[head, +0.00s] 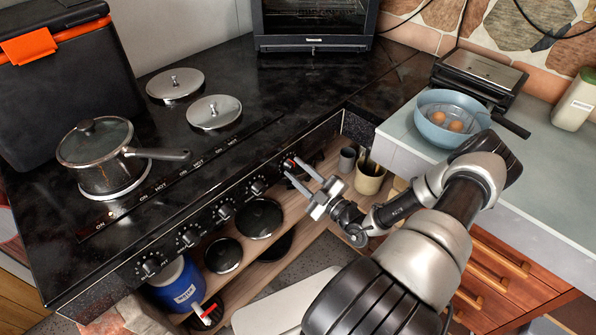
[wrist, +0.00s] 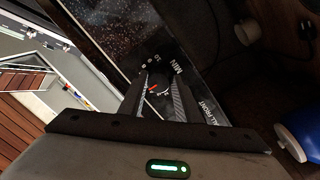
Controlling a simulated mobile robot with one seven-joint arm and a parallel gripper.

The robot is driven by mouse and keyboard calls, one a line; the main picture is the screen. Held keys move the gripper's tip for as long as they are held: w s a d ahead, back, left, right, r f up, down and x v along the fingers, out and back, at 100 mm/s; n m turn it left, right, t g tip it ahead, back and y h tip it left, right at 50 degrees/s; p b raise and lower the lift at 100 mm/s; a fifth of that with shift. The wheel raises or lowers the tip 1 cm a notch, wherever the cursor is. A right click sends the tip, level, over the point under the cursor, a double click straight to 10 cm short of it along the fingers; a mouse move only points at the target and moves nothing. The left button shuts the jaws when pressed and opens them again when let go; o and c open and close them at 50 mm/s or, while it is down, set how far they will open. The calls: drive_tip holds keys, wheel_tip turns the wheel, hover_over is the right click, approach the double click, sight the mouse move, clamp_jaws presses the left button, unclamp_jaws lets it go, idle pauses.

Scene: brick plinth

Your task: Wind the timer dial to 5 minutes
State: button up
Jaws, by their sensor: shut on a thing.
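The timer dial (head: 289,163) is a dark knob with a red mark, at the right end of the stove's front panel in the head view. In the wrist view the dial (wrist: 158,86) sits between my fingers, with its red pointer showing. White numbers and "MIN" are printed around it; the small figures are hard to read. My gripper (head: 298,173) reaches the panel from the right and is shut on the dial. My gripper's fingers (wrist: 156,95) hide part of the dial's sides and scale.
Several other stove knobs (head: 224,211) line the panel to the left. A pot (head: 98,165) stands on the black cooktop (head: 245,85). A blue bowl (head: 437,132) with eggs sits on the right counter. Pans and cups fill the shelves below.

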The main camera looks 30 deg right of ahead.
drive_tip(key=o, duration=1.1)
drive_tip(key=shift+c, duration=0.2)
drive_tip(key=shift+s, duration=0.1)
drive_tip(key=v, duration=1.7)
drive_tip(key=shift+r, duration=0.1)
